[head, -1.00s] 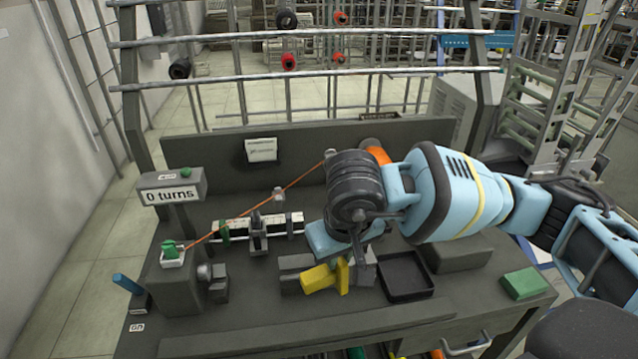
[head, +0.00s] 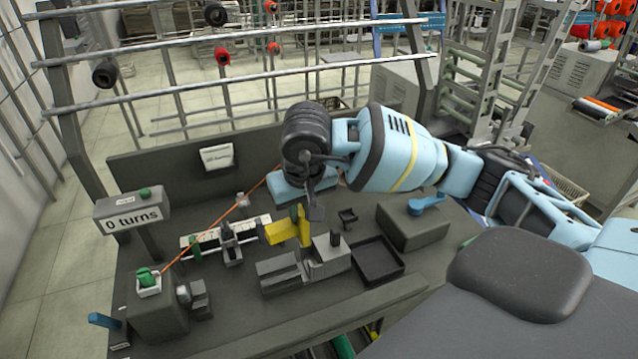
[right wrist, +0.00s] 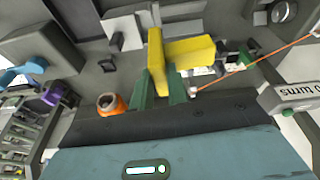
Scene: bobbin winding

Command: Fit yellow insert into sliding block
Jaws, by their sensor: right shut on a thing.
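The yellow insert (head: 283,233) is an angular piece with a long bar and a crosswise part. My right gripper (head: 306,212) is shut on it and holds it above the bench; the wrist hides part of the grip. In the right wrist view the insert (right wrist: 190,50) sits between the two green fingers (right wrist: 162,82). What looks like the sliding block (head: 230,246) is a dark grey piece on the white-marked rail, left of the insert and apart from it. My left gripper is not in view.
A grey stepped fixture (head: 280,272) stands below the insert, with a black tray (head: 378,262) to its right. An orange thread (head: 205,235) runs past the rail to a green-topped post (head: 148,279). A counter sign (head: 133,218) reads "0 turns". A grey box (head: 412,228) stands further right.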

